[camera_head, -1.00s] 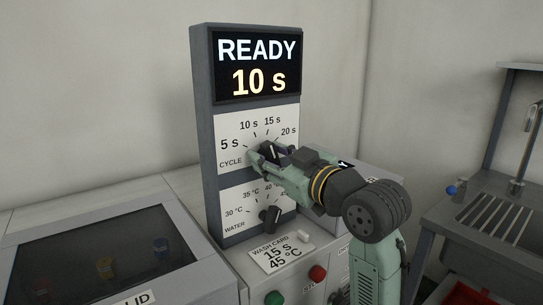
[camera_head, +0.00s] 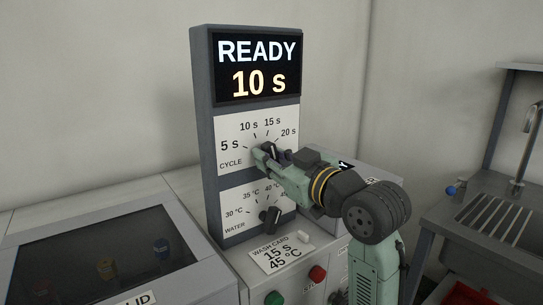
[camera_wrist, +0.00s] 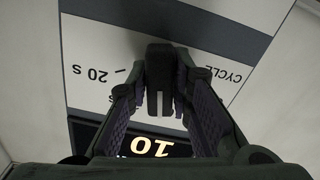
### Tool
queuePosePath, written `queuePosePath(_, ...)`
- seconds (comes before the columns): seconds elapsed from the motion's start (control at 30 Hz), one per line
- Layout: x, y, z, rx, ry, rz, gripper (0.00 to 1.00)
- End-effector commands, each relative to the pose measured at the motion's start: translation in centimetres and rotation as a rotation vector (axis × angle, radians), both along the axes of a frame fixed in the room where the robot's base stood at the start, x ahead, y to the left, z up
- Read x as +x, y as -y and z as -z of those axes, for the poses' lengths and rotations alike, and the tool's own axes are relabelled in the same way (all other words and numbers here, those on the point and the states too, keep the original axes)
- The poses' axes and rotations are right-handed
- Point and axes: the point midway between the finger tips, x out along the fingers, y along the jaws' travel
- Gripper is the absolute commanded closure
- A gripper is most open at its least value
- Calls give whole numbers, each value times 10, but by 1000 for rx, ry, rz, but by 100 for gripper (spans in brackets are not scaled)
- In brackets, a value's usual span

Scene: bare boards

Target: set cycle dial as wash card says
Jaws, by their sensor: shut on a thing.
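The cycle dial (camera_head: 272,154) is a dark knob on a white panel marked 5 s, 10 s, 15 s and 20 s. My gripper (camera_head: 266,157) is at this panel, shut on the dial, and partly hides it. In the wrist view the dial (camera_wrist: 159,75) sits between the two fingers (camera_wrist: 160,100). The display (camera_head: 258,68) reads READY and 10 s. The wash card (camera_head: 282,253) lies on the ledge below and reads 15 s and 45 °C.
The water dial (camera_head: 270,219) is just below, with 30 to 40 °C marks readable. Green (camera_head: 274,299) and red (camera_head: 318,273) buttons sit on the front ledge. A dark lid (camera_head: 110,258) is at left, a sink (camera_head: 495,215) at right.

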Motion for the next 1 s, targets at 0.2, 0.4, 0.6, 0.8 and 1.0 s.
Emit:
queuePosePath(0.2, 0, 0, -3, 125, -89, -2, 100)
queuePosePath(0.4, 1, 0, -3, 256, -184, -3, 100)
queuePosePath(0.6, 1, 1, -3, 371, -267, -1, 100)
queuePosePath(0.8, 2, 2, -2, 451, -325, -1, 100)
queuePosePath(1.0, 2, 2, -2, 493, -355, -1, 100)
